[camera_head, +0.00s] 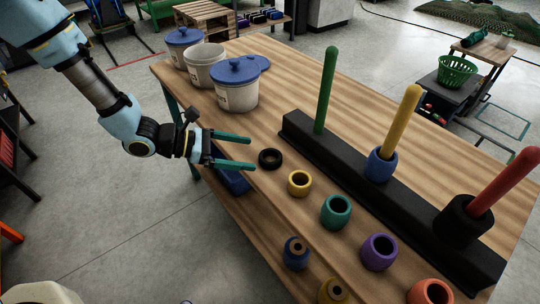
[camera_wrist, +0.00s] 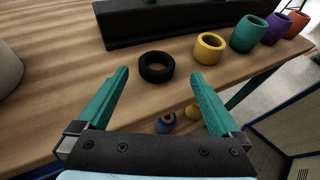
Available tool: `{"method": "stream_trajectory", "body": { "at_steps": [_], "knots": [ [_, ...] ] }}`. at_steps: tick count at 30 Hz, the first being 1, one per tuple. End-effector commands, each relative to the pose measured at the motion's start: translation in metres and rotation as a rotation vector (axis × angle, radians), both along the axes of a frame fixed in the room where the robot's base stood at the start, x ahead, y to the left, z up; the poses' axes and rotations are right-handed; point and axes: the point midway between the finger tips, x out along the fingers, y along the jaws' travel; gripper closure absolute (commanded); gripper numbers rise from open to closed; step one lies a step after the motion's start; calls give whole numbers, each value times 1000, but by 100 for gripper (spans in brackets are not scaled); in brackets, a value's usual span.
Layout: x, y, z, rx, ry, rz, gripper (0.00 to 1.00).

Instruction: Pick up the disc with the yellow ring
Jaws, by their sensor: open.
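The yellow ring (camera_head: 299,184) lies on the wooden table in the head view, between a black ring (camera_head: 270,158) and a teal ring (camera_head: 336,211). In the wrist view the yellow ring (camera_wrist: 209,48) is to the right, beyond my right fingertip. The black ring (camera_wrist: 156,67) shows between my two teal fingers. My gripper (camera_head: 251,153) is open and empty, over the table's left edge and just left of the black ring. No separate disc bearing a yellow ring can be made out.
A long black base (camera_head: 400,205) holds green, yellow and red posts. A blue ring (camera_head: 381,165) and a black ring (camera_head: 463,221) sit around two posts. Purple (camera_head: 379,252) and orange (camera_head: 431,292) rings lie nearer. Lidded pots (camera_head: 237,84) stand at the back left.

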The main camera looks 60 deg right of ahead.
Motion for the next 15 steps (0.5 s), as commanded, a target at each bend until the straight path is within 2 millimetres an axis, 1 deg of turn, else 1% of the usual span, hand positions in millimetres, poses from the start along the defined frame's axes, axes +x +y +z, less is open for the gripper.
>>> {"method": "stream_trajectory", "body": {
  "at_steps": [1, 8, 15],
  "knots": [
    [-5, -4, -1, 1, 1, -1, 0],
    [-14, -14, -8, 2, 0, -3, 0],
    [-33, -38, -24, 2, -1, -3, 0]
  ]
}}
